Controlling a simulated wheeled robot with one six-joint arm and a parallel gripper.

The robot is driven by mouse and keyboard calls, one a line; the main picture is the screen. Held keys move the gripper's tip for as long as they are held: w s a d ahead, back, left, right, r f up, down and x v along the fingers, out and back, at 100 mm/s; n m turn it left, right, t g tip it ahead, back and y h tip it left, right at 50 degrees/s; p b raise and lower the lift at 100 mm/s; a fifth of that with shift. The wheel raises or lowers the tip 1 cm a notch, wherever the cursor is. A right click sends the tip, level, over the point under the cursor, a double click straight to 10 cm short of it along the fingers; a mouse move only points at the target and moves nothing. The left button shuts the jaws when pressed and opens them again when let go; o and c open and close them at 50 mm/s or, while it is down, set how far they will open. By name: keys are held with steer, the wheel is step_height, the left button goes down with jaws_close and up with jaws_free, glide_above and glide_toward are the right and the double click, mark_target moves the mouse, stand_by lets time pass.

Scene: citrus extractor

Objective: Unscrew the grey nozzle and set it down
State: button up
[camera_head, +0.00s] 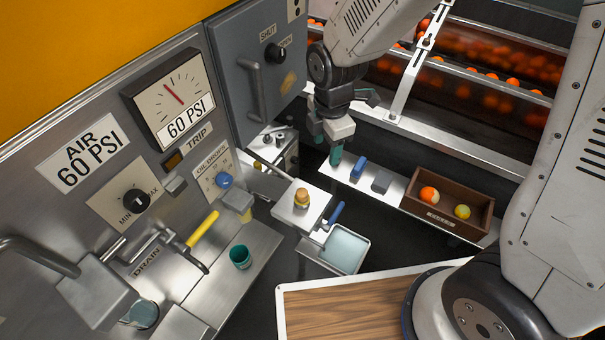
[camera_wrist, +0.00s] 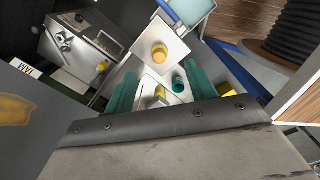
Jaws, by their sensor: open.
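My gripper (camera_head: 328,144) is open and empty, with teal finger pads, in the air beyond the white block and above the left end of the metal shelf. In the wrist view my gripper (camera_wrist: 158,95) shows its two teal pads apart, with nothing held between them. I cannot tell for sure which part is the grey nozzle. Small grey fittings (camera_head: 272,138) sit on a metal box below the grey cabinet. Grey fittings (camera_wrist: 64,40) also show on a metal box at upper left in the wrist view.
A white block (camera_head: 290,216) bears an orange-yellow knob (camera_head: 302,197). A shelf holds a blue block (camera_head: 358,168), a grey block (camera_head: 381,181) and a fruit crate (camera_head: 411,205). A teal cup (camera_head: 240,257) stands near the yellow drain lever (camera_head: 203,228). A tray (camera_head: 344,248) lies in front.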

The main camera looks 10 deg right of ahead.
mark_target(302, 192)
steer(key=a+f+n, duration=0.1)
steer(key=f+n, duration=0.1)
steer(key=f, duration=0.1)
steer(key=a+f+n, duration=0.2)
steer(key=f, duration=0.2)
steer(key=a+f+n, duration=0.2)
steer(key=f, duration=0.2)
steer(key=shift+w+a+n, duration=0.1)
steer(key=shift+a+n, duration=0.1)
steer(key=shift+n, duration=0.1)
step_height(302, 192, down, 8)
steer(key=shift+r, duration=0.1)
steer(key=c, duration=1.1)
steer(key=shift+n, duration=0.9)
steer(key=shift+n, duration=0.8)
